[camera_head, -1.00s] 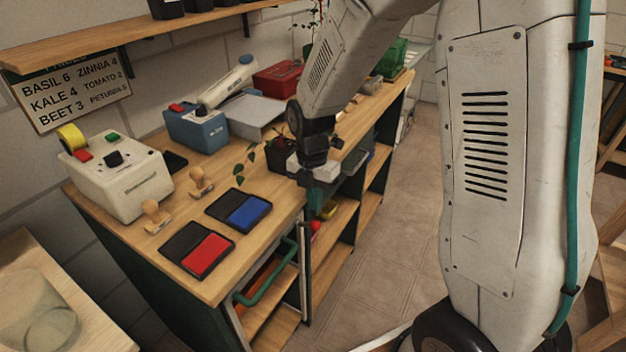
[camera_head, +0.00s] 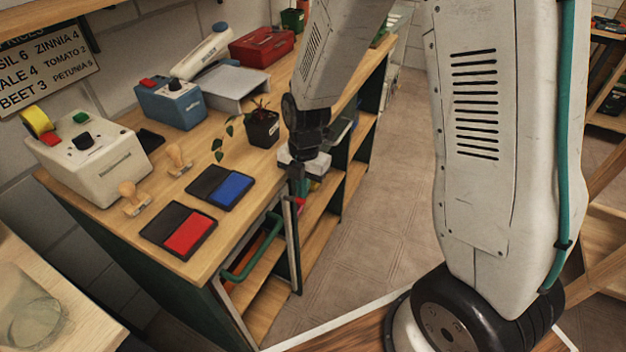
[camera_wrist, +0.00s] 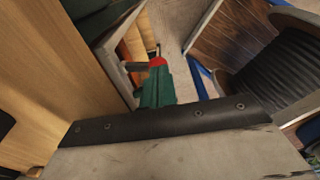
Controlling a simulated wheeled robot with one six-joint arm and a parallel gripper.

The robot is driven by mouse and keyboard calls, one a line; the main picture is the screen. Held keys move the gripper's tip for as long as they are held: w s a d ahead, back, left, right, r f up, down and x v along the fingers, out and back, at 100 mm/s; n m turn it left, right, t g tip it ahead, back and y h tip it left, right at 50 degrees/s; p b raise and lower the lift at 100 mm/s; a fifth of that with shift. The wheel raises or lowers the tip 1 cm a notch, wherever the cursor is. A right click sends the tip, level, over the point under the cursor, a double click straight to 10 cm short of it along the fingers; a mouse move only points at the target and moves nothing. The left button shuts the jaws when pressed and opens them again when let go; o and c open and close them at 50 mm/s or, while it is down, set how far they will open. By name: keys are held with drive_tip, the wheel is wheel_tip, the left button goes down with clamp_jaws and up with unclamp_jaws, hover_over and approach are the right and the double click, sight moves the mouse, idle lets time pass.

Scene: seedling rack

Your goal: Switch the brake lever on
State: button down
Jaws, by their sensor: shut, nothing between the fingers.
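A red knob on a short dark lever, which looks like the brake lever (camera_wrist: 157,61), shows in the wrist view just past my fingertips. The lever juts from beside a pale metal post at the bench's front. My gripper (camera_wrist: 156,88) has green fingers pressed together, with nothing between them. In the head view the gripper (camera_head: 302,188) hangs pointing down off the bench's front edge, and the red knob (camera_head: 301,204) shows at its tips. The fingertips overlap the knob in the picture; I cannot tell whether they touch it. The lever's base is mostly hidden.
The wooden bench (camera_head: 120,215) carries ink pads, stamps, a cream machine (camera_head: 85,165), a blue box (camera_head: 170,105) and a small potted plant (camera_head: 262,128). A green handle (camera_head: 250,255) sticks out below its edge. Open floor (camera_head: 340,240) lies between bench and base.

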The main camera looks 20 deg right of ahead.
idle(0.4)
drive_tip(key=shift+r, duration=0.75)
wheel_tip(320, 180, up, 14)
drive_tip(key=w, duration=0.1)
drive_tip(key=shift+w, duration=0.3)
drive_tip(key=shift+a+f, duration=0.1)
